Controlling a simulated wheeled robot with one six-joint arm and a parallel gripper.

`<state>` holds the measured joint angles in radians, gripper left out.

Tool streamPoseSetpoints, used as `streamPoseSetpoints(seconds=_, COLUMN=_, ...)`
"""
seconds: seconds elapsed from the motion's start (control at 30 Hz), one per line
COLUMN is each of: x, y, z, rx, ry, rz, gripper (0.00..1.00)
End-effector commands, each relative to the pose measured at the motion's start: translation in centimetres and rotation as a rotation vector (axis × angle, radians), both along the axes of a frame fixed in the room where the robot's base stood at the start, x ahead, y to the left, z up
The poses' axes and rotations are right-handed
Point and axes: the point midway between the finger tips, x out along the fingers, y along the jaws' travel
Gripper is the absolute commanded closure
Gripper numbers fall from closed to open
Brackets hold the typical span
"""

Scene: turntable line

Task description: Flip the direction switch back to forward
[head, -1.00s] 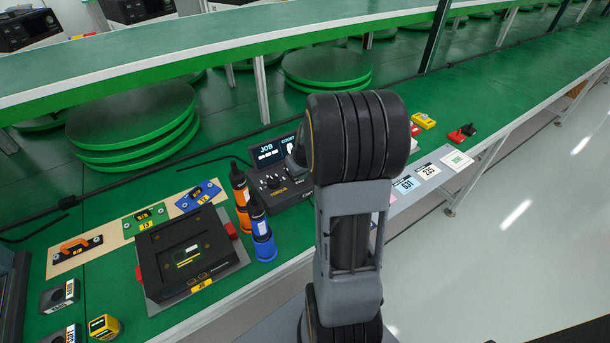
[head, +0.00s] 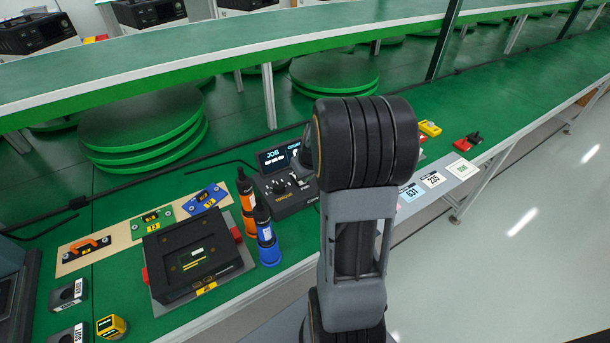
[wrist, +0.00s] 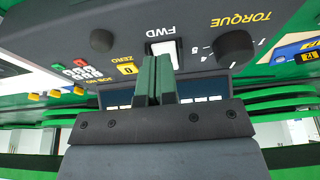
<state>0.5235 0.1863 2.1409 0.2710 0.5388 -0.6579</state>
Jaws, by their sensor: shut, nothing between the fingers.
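The black controller (head: 290,201) stands on the green bench, partly hidden by my arm in the head view. In the wrist view, the white direction switch (wrist: 165,48) sits beside the FWD label, between two black knobs. My gripper (wrist: 157,62) is shut, its two green fingers together with nothing between them. The fingertips overlap the near edge of the switch; I cannot tell whether they touch it. The lower part of the switch is hidden behind them. In the head view, my arm hides the fingers.
An orange screwdriver (head: 247,207) and a blue one (head: 266,240) stand just left of the controller. A black fixture (head: 160,284) lies further left. A knob (wrist: 102,40) and the torque knob (wrist: 233,47) flank the switch. A raised green shelf (head: 200,55) runs behind.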

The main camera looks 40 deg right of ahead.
Motion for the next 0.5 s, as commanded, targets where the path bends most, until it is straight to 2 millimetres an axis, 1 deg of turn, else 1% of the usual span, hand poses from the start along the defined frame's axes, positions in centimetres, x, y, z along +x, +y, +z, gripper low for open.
streamPoseSetpoints(seconds=0.07, x=0.0, y=0.0, z=0.2, rx=0.000, ry=0.000, rz=0.000, gripper=1.00)
streamPoseSetpoints(seconds=0.17, x=0.0, y=0.0, z=1.2, rx=0.000, ry=-0.001, rz=0.001, gripper=1.00)
streamPoseSetpoints(seconds=0.27, x=-0.1, y=0.1, z=2.9, rx=-0.002, ry=-0.003, rz=0.002, gripper=1.00)
streamPoseSetpoints(seconds=0.37, x=-0.3, y=0.2, z=5.0, rx=-0.001, ry=-0.002, rz=0.004, gripper=1.00)
streamPoseSetpoints(seconds=0.43, x=-1.1, y=0.2, z=5.7, rx=-0.003, ry=-0.005, rz=0.002, gripper=1.00)
streamPoseSetpoints(seconds=0.5, x=-1.8, y=0.3, z=6.9, rx=-0.003, ry=-0.005, rz=0.002, gripper=1.00)
